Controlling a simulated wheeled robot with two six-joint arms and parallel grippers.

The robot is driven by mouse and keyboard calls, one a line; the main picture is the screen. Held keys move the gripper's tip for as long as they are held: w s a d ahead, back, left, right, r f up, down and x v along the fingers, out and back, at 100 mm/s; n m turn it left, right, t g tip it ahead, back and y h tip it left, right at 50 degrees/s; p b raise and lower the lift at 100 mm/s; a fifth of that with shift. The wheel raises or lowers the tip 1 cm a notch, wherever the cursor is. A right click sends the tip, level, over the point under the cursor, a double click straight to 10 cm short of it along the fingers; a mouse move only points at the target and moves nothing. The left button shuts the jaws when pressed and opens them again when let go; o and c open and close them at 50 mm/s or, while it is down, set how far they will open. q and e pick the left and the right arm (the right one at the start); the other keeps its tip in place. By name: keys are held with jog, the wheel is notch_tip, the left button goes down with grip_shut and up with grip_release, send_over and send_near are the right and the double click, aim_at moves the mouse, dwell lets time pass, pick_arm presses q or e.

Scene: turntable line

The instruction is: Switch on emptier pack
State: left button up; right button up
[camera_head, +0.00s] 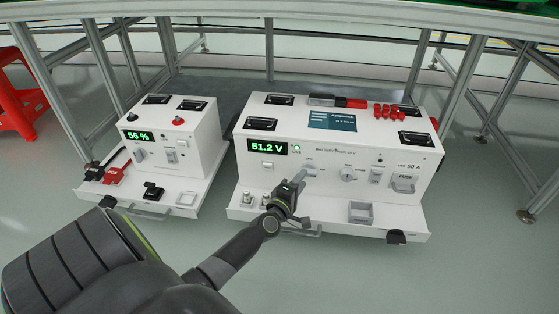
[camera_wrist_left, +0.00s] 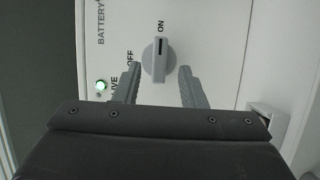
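A smaller white pack (camera_head: 172,148) stands at the left; its green display (camera_head: 139,135) reads 56 %. A larger white pack (camera_head: 350,150) stands to its right; its green display (camera_head: 267,148) reads 51.2 V, with a lit green lamp beside it. My left gripper (camera_head: 297,183) is at the larger pack's front, by its rotary knob. In the left wrist view the gripper (camera_wrist_left: 159,76) is open, one finger on each side of the grey knob (camera_wrist_left: 158,62); contact cannot be told. The knob's mark faces ON. The lamp (camera_wrist_left: 101,86) glows green. My right gripper is out of view.
The larger pack also carries another knob (camera_head: 347,174), a switch (camera_head: 376,177) and a grey handle (camera_head: 403,184). Red and black connectors (camera_head: 114,174) lie on the smaller pack's shelf. Metal frame legs stand around both packs. A red stool (camera_head: 14,100) is at far left.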

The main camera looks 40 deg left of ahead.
pick_arm(q)
jog(key=s+d, duration=0.2)
jog(key=s, duration=1.2)
jog(key=shift+s+d, duration=0.15)
jog(key=shift+s, duration=0.15)
